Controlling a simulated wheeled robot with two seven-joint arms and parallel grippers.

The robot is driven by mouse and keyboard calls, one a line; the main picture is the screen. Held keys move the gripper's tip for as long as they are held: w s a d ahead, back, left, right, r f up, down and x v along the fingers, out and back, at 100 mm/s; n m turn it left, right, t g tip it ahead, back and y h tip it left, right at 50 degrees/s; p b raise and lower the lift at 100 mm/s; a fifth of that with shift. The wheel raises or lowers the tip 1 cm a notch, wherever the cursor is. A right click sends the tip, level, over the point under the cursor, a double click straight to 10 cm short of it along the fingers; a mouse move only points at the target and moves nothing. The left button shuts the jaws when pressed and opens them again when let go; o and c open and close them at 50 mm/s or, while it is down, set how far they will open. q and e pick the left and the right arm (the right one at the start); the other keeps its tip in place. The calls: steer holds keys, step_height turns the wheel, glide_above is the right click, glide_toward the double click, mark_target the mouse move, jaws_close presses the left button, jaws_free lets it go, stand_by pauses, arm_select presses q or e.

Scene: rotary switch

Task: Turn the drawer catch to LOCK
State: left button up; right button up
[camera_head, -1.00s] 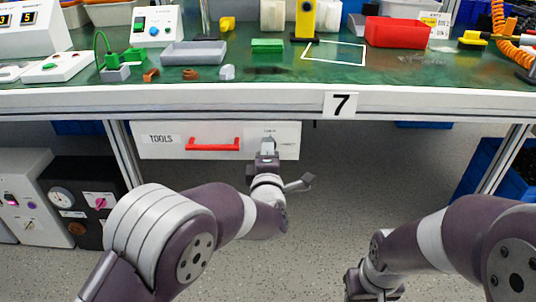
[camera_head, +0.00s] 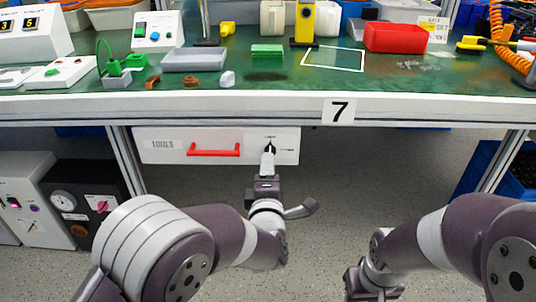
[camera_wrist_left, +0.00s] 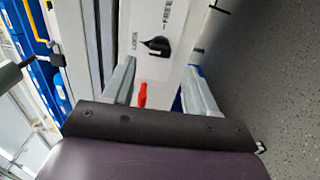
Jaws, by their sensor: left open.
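The drawer catch is a black knob (camera_head: 270,149) on the right of the white drawer front (camera_head: 170,134). In the left wrist view the knob (camera_wrist_left: 155,46) has its narrow tip toward the LOCK lettering; the FREE mark lies off to its side. My left gripper (camera_head: 268,157) is just in front of and below the knob in the head view. Its two fingers (camera_wrist_left: 159,70) are spread apart, with nothing between them, and the knob shows beyond their tips. My right gripper (camera_head: 374,286) is low in the head view, and its fingers cannot be made out.
A red handle (camera_head: 213,151) is on the drawer, left of the catch. The bench edge (camera_head: 230,110) overhangs it. A bench leg (camera_head: 126,160) stands left of the drawer, with control boxes (camera_head: 82,200) beyond. The space under the bench right of the drawer is free.

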arm_select(q)
steer(key=s+p, duration=0.2)
steer(key=s, duration=0.5)
steer(key=shift+s, duration=0.25)
